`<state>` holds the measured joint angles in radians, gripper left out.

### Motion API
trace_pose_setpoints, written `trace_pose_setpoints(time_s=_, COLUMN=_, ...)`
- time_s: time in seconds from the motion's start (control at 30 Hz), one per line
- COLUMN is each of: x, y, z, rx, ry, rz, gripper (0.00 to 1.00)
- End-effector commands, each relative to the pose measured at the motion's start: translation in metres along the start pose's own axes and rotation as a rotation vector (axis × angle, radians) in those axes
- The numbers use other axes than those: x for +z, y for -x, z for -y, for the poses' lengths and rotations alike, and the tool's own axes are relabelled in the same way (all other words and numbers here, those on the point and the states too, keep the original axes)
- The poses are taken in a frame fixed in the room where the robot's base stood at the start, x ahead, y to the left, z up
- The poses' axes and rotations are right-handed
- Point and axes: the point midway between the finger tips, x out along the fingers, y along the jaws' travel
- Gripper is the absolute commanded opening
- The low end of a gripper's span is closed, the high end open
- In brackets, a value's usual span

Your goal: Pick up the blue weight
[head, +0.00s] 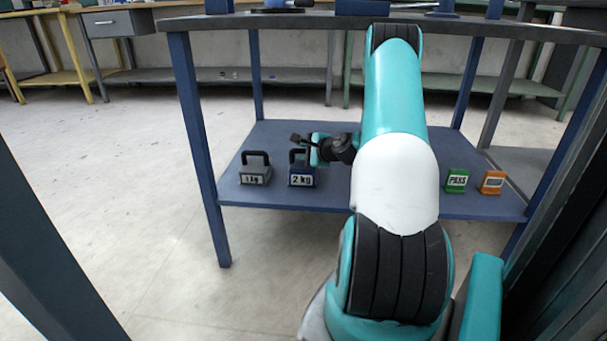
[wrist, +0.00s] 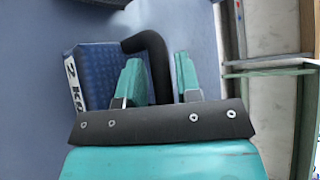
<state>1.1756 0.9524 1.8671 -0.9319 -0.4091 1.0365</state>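The blue weight (head: 302,179), marked "2 kg", stands on the lower shelf in the head view, left of my arm. Its blue block (wrist: 100,76) and black handle (wrist: 154,52) show in the wrist view. My gripper (head: 306,143) is at the handle's height in the head view, partly in front of the weight. In the wrist view my gripper (wrist: 158,73) is open, with one teal finger on each side of the handle bar. A gap shows between the handle and the right finger. Contact with the left finger cannot be told.
A grey weight (head: 256,171) marked "1 kg" stands close by on the left. A green "PASS" block (head: 457,181) and an orange block (head: 492,182) stand at the shelf's right. Table legs (head: 198,150) and the tabletop (head: 270,20) bound the shelf (head: 410,205).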

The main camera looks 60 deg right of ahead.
Motion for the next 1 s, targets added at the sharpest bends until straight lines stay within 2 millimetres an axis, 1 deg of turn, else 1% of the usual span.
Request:
trace_pose_setpoints(time_s=0.07, x=0.0002, y=0.0005, z=0.0006, rx=0.000, ry=0.000, rz=0.000, gripper=0.32)
trace_pose_setpoints(time_s=0.1, x=0.0002, y=0.0006, z=0.0005, rx=0.000, ry=0.000, rz=0.000, gripper=0.29)
trace_pose_setpoints(time_s=0.17, x=0.0002, y=0.0006, z=0.0005, rx=0.000, ry=0.000, rz=0.000, gripper=0.15)
trace_pose_setpoints(time_s=0.2, x=0.0002, y=0.0007, z=0.0005, rx=0.000, ry=0.000, rz=0.000, gripper=0.06)
trace_pose_setpoints(time_s=0.23, x=0.0002, y=0.0007, z=0.0005, rx=0.000, ry=0.000, rz=0.000, gripper=0.00)
trace_pose_setpoints(time_s=1.0, x=0.0003, y=0.0008, z=0.0002, rx=0.000, ry=-0.003, rz=0.001, gripper=0.00)
